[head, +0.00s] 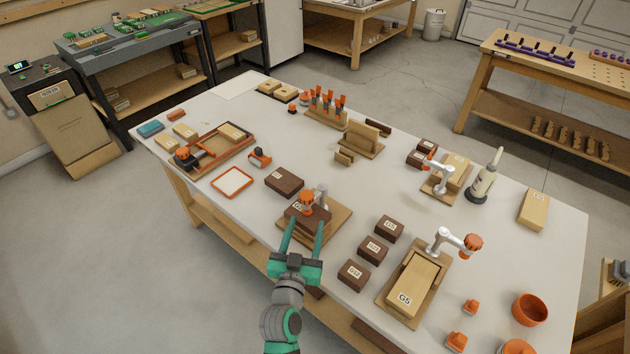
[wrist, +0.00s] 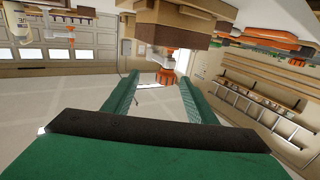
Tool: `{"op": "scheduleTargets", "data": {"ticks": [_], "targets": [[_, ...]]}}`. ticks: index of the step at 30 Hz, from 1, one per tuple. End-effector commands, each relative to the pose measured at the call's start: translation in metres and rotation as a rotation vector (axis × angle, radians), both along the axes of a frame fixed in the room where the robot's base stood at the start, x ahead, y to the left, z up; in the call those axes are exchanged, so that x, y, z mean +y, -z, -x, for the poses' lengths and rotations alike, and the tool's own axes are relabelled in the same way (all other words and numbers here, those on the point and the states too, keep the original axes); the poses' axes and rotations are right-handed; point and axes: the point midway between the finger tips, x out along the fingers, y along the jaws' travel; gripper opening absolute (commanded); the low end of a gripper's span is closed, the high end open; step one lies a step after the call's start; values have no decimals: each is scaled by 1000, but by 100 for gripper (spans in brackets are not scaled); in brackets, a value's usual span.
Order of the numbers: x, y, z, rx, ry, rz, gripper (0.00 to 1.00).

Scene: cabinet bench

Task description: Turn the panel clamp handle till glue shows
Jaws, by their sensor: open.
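A panel clamp with an orange handle (head: 307,200) and a grey metal arm (head: 322,192) stands on a wooden base board (head: 343,217) at the middle front of the bench. A dark brown panel block (head: 296,217) lies under it. My gripper (head: 304,222) is open, with its two green fingers pointing at this clamp from the front. In the wrist view the orange handle (wrist: 166,75) shows in the gap between the open fingers (wrist: 158,82), near their tips. I cannot tell whether either finger touches it. No glue is visible at the block; part of it is hidden.
A second clamp (head: 441,238) with an orange knob (head: 473,243) stands beside a pale panel marked G5 (head: 410,285). Several dark blocks (head: 372,250) lie between the clamps. A third clamp (head: 430,165) and a glue bottle (head: 484,180) stand farther back. An orange bowl (head: 530,309) is at right.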

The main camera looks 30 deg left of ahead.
Motion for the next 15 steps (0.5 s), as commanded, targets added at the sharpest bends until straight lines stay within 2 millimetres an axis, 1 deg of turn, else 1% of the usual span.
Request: {"op": "scheduleTargets", "data": {"ticks": [1, 3, 6, 11, 15], "targets": [[10, -8, -4, -10, -4, -2, 52], [19, -15, -8, -16, -6, -7, 52], [25, -21, -12, -23, -6, -10, 52], [32, -22, -22, -24, -5, -11, 52], [40, -22, -40, -25, -5, -11, 52]]}}
